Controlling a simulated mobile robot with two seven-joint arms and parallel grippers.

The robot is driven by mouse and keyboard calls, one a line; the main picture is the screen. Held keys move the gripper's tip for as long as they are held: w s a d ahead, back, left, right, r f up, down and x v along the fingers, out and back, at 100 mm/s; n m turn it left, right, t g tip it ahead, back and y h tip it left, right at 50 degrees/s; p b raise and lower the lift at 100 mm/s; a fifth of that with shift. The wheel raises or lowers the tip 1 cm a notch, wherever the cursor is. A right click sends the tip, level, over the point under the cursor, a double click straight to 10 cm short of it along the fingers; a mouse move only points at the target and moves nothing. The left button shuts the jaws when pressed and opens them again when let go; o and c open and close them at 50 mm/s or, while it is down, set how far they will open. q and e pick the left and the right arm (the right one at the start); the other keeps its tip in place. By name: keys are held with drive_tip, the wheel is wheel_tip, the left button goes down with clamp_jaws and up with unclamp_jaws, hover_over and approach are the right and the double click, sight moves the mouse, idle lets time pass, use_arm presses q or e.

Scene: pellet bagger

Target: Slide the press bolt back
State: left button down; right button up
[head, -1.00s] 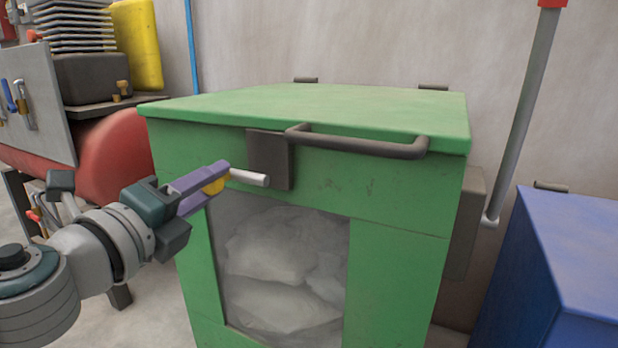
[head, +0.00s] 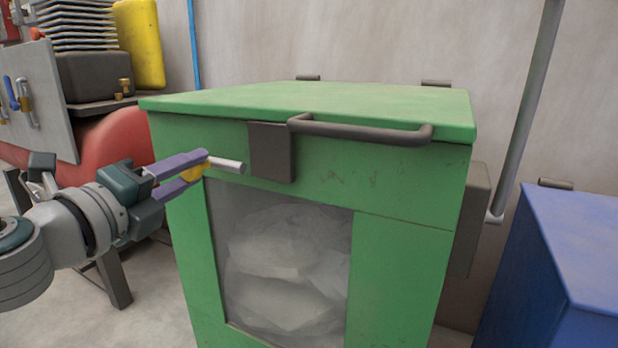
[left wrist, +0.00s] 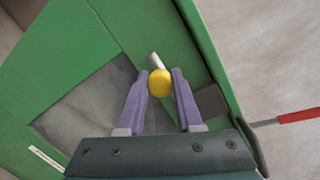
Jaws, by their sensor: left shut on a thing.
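The press bolt is a pale metal rod (head: 226,164) with a yellow knob (head: 193,172) at its left end. It lies across the upper front of the green press box (head: 400,190). My left gripper (head: 194,166) is shut on the yellow knob, its purple fingers on either side. The knob (left wrist: 159,83) also shows between the fingertips in the left wrist view. The dark latch plate (head: 271,152) is to the right of the rod's tip, with a gap between them. My right gripper is not in view.
A dark bar handle (head: 370,132) runs along the lid's front edge. A blue box (head: 580,250) stands at the right. A red tank (head: 110,140) and a tool board (head: 35,100) are at the left. Bare floor shows at lower left.

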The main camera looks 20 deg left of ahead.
use_arm(q)
drive_tip(key=shift+a+f, duration=0.15)
drive_tip(key=shift+a, duration=0.3)
drive_tip(key=shift+d, duration=0.1)
drive_tip(key=c, duration=0.9)
unclamp_jaws()
drive_tip(key=shift+c, duration=0.2)
drive_tip(key=o, duration=0.4)
